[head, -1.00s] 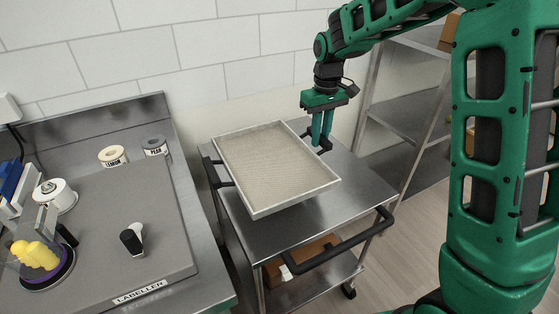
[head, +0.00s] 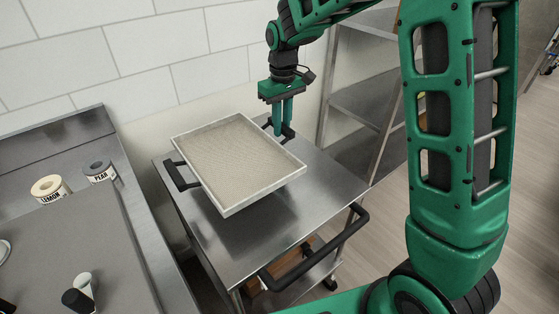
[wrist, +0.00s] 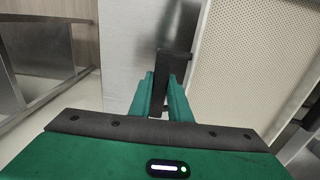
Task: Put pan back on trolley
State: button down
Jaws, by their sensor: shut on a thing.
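The pan (head: 236,158) is a shallow, light grey tray with a perforated base, and it is over the trolley's steel top (head: 253,235). The pan looks slightly tilted, and I cannot tell whether its whole underside touches the trolley. It has black handles; the left one (head: 180,175) shows in the head view. My gripper (head: 283,132) is at the pan's far right edge, shut on the other handle. In the wrist view, the fingers (wrist: 162,95) are around this dark handle (wrist: 173,68), with the perforated pan (wrist: 245,60) to the right.
A tiled wall is behind. Steel shelving (head: 350,95) stands close on the right. The trolley's black push handle (head: 318,250) faces front.

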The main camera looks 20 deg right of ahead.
jog(key=d+f, duration=0.2)
jog(key=d, duration=0.1)
jog(key=d+f, duration=0.2)
jog(key=d, duration=0.2)
jog(key=d+f, duration=0.2)
jog(key=d, duration=0.1)
jog(key=shift+s+d+f, duration=0.2)
jog(key=shift+s+d, duration=0.05)
jog(key=shift+s, duration=0.05)
jog(key=shift+f, duration=2.05)
jog(key=c, duration=1.6)
grip_release()
jog(key=shift+c, duration=0.2)
notch_tip(320, 180, up, 12)
jog(key=shift+d, duration=0.15)
